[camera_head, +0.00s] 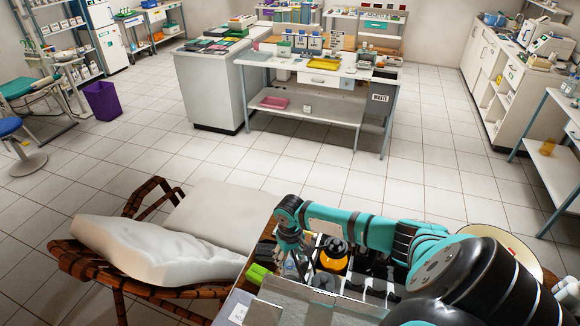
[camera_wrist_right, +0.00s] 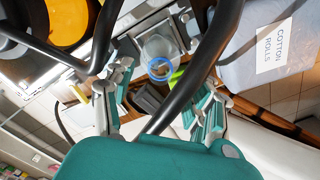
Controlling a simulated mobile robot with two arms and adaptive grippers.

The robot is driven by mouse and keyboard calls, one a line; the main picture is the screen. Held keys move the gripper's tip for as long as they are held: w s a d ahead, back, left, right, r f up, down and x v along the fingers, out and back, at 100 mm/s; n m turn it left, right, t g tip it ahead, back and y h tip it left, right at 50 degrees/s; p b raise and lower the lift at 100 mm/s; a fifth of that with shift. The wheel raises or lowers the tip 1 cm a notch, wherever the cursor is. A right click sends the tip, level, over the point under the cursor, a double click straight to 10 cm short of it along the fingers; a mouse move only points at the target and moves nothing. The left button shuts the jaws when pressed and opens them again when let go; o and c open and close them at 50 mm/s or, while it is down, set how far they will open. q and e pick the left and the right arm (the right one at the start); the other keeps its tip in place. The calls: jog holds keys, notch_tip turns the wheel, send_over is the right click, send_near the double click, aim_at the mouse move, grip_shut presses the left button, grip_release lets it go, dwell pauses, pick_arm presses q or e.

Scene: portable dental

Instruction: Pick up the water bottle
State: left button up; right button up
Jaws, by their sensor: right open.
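A translucent whitish vessel with a blue ring (camera_wrist_right: 160,50), which looks like the water bottle, shows in the right wrist view beyond and between my fingers. My right gripper (camera_wrist_right: 158,105) is open, with teal finger pads on either side and nothing seen between them but a dark hose crossing in front. In the head view my right gripper (camera_head: 292,264) points down into the cluttered cart from above. The bottle is hard to make out there, as the gripper and arm cover part of the cart. My left gripper is not in view.
An orange-yellow round container (camera_head: 334,258) stands in the cart close to the gripper. A box labelled cotton rolls (camera_wrist_right: 265,55) and dark curved hoses (camera_wrist_right: 195,75) crowd the wrist view. A green item (camera_head: 258,273) lies left of the gripper.

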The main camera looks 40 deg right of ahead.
aim_at(290, 275)
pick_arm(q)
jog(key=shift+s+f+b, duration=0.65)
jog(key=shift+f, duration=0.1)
pick_arm(e)
notch_tip(290, 275, down, 2)
jog(key=shift+w+f, duration=0.1)
jog(key=shift+f, duration=0.15)
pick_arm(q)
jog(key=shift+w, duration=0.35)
pick_arm(e)
grip_shut()
